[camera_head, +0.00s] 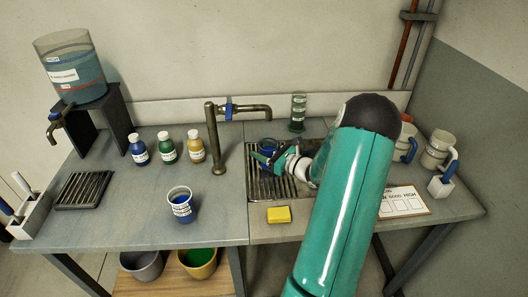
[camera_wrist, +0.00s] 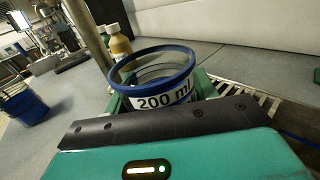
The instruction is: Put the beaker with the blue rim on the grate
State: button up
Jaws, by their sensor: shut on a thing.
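A beaker with a blue rim and a white "200 ml" label (camera_wrist: 163,101) is between the green fingers of my gripper (camera_wrist: 160,92) in the wrist view. My gripper is shut on it. In the head view my gripper (camera_head: 266,158) and the partly hidden beaker (camera_head: 268,145) are at the slatted grate over the sink (camera_head: 262,187), near its back. I cannot tell whether the beaker touches the slats. Another dark slatted grate (camera_head: 83,190) lies at the left, in front of the tank stand.
A blue cup with a white label (camera_head: 181,208) stands front centre. Several bottles (camera_head: 167,148) stand behind it. A tap (camera_head: 214,140) rises left of the sink. A yellow sponge (camera_head: 279,214) lies in front. Mugs (camera_head: 437,150) stand at the right.

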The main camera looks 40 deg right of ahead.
jog(key=shift+f, duration=0.25)
jog(key=shift+f, duration=0.2)
jog(key=o, duration=1)
jog(key=shift+r, duration=0.1)
jog(key=shift+r, duration=0.15)
jog(key=s, duration=0.4)
jog(key=s+d, duration=0.1)
jog(key=s, duration=0.3)
jog(key=s+d, duration=0.1)
jog(key=s, duration=0.2)
jog(key=shift+s, duration=0.4)
